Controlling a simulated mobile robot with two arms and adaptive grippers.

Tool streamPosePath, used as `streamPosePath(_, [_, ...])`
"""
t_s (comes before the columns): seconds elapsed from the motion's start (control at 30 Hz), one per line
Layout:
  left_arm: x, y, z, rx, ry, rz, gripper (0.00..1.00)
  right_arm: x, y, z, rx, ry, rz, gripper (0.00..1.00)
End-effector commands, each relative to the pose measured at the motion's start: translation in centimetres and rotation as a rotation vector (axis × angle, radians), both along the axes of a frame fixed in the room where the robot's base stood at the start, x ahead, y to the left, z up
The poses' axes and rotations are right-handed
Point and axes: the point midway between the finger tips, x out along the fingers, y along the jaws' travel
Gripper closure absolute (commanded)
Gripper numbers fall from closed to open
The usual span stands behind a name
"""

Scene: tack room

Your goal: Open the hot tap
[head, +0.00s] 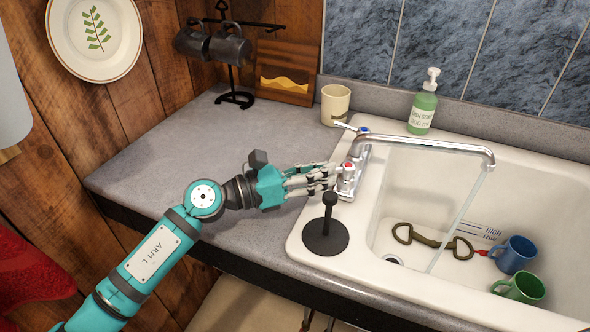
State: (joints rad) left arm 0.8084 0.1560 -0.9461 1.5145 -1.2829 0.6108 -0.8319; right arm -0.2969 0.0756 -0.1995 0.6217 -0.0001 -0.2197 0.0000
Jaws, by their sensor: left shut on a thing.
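The chrome tap unit (358,150) stands on the left rim of the sink, and its spout (440,143) reaches right over the basin. The hot tap (349,168) has a red mark on its top and sits at the near end. The cold tap (361,131) has a blue mark and a lever pointing left. My left gripper (331,176) comes in from the left and is shut on the hot tap's handle, which its fingers mostly hide. A thin stream of water (462,212) runs from the spout into the sink. My right gripper is not in view.
A black disc with an upright knob (326,236) stands on the sink's near left corner. A cream mug (336,105) and a green soap bottle (422,108) stand behind the tap. The sink (560,190) holds a metal bit (427,240), a blue mug (514,254) and a green mug (520,287).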

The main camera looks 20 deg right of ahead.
Motion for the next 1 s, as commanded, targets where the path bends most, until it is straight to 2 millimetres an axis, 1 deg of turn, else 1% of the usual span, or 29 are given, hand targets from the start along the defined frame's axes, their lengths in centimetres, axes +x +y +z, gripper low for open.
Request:
streamPosePath(0.1, [-0.1,-0.3,0.1,-0.001,-0.002,0.000,1.00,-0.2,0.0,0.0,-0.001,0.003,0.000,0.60])
streamPosePath(0.37, [-0.1,-0.3,0.1,-0.001,-0.001,0.000,1.00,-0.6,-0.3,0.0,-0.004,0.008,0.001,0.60])
streamPosePath(0.4, [-0.1,-0.3,0.0,-0.001,-0.001,0.000,0.86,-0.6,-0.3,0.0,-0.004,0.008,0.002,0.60])
streamPosePath(0.57, [-0.1,-0.3,0.0,-0.001,-0.001,0.000,0.65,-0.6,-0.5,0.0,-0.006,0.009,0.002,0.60])
streamPosePath(0.87, [-0.1,-0.1,0.0,0.000,0.000,0.001,0.64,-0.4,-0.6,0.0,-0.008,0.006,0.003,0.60])
streamPosePath(0.97, [-0.1,0.8,0.0,0.000,0.000,0.001,0.64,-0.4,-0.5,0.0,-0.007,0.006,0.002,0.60])
streamPosePath(1.0, [-0.1,1.4,-0.1,0.000,0.000,0.002,0.64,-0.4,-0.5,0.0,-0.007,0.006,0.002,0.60])
